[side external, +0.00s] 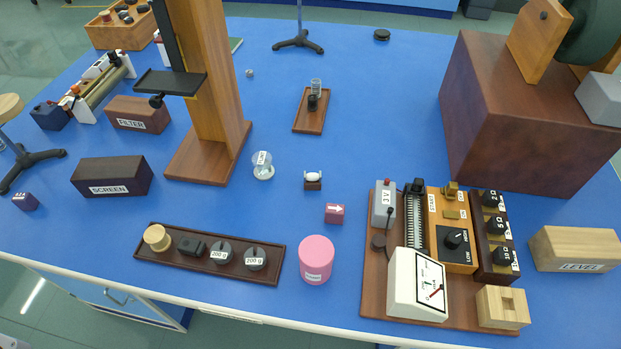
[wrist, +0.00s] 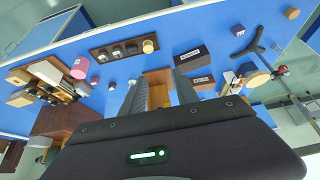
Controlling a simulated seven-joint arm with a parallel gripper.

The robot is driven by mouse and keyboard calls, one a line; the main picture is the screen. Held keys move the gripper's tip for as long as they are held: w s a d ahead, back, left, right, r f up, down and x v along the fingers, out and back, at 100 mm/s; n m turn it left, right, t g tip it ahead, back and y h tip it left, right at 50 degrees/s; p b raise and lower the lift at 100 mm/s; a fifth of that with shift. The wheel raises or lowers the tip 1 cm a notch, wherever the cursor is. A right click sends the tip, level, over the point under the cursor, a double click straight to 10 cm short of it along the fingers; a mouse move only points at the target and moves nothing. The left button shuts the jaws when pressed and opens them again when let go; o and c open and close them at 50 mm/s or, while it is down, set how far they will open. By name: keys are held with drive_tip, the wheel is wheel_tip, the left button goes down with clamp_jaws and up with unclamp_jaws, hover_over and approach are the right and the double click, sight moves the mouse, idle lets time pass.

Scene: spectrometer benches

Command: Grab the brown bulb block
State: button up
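The brown bulb block (side external: 313,184) is a small dark brown cube with a white bulb lying on top. It stands on the blue table near the middle of the side external view, right of the round lens disc (side external: 262,165) and above the small maroon arrow block (side external: 335,213). In the wrist view I cannot pick the bulb block out surely. My gripper (wrist: 157,78) shows only in the wrist view, with its two grey fingers apart and nothing between the tips. It is well above the table, away from the bulb block.
A pink cylinder (side external: 316,260) and a dark weight tray (side external: 208,257) stand nearer the front edge. A tall wooden stand (side external: 212,90) rises on the left. A circuit board (side external: 370,290) and a large brown box (side external: 530,120) fill the right. Blue table around the bulb block is mostly clear.

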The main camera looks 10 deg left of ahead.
drive_tip(key=shift+o, duration=1)
